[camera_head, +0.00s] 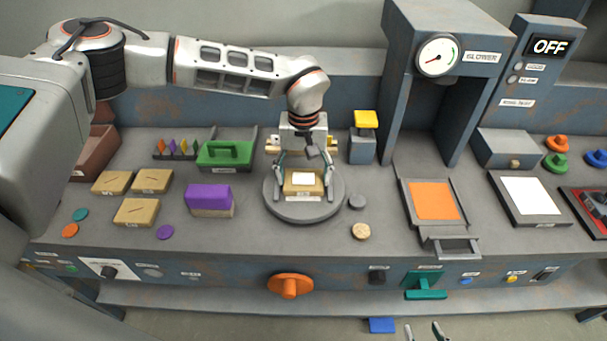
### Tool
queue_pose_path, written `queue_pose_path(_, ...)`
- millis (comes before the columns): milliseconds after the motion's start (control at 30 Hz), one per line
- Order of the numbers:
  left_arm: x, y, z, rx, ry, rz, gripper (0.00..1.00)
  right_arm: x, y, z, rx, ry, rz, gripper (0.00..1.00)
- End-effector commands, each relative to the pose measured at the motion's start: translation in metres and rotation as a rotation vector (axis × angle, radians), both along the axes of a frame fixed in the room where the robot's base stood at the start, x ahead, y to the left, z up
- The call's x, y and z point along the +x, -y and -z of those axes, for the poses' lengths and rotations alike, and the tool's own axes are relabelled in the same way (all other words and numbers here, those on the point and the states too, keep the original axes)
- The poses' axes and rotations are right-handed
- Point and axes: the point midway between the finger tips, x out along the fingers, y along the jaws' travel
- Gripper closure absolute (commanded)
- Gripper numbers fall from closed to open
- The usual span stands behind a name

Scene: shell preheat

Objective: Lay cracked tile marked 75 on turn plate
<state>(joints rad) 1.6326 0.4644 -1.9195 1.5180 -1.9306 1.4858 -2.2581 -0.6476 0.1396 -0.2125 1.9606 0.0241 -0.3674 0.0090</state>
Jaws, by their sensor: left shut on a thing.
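My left gripper (304,177) reaches down over the round grey turn plate (279,212). It is shut on a tan tile (304,190) with a white patch on top, its fingers at the two sides. The tile is on or just above the middle of the plate; I cannot tell which. Its small front label is too small to read. Three tan tiles with dark crack lines lie at the left: back left (112,182), back right (152,181) and front (137,211). Their numbers are not legible. Two fingertips of my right gripper (424,331) show apart and empty at the bottom edge.
A purple-topped block (208,198) stands left of the plate. A green-handled box (226,154) is behind it. A grey puck (357,201) and a wooden disc (361,231) lie right of the plate. The glower housing (428,100) and an orange pad (434,201) are further right.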

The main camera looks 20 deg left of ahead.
Motion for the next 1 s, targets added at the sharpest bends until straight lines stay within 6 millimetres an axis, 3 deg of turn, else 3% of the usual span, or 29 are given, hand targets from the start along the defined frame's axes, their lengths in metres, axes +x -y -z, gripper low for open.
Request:
queue_pose_path(233, 0.0, 0.0, 0.002, -0.001, 0.001, 0.0, 0.6, -0.001, 0.0, 0.002, -0.001, -0.003, 0.0, 0.61)
queue_pose_path(267, 0.0, 0.0, 0.002, 0.0, 0.0, 0.0, 0.26, -0.001, 0.0, 0.002, -0.001, -0.003, 0.0, 0.61)
queue_pose_path(300, 0.0, 0.0, 0.002, 0.0, 0.0, 0.001, 0.15, -0.001, 0.0, 0.002, -0.001, -0.003, 0.0, 0.61)
queue_pose_path(733, 0.0, 0.0, -0.003, -0.001, 0.001, 0.0, 0.14, 0.0, 0.0, -0.001, 0.001, 0.002, 0.0, 0.61)
queue_pose_path(867, 0.001, 0.0, -0.019, -0.001, 0.004, 0.002, 0.14, 0.001, 0.0, -0.001, 0.001, 0.004, 0.0, 0.61)
queue_pose_path(1000, 0.002, 0.0, -0.048, -0.001, 0.005, 0.0, 0.14, 0.0, 0.0, 0.0, 0.001, 0.003, 0.0, 0.61)
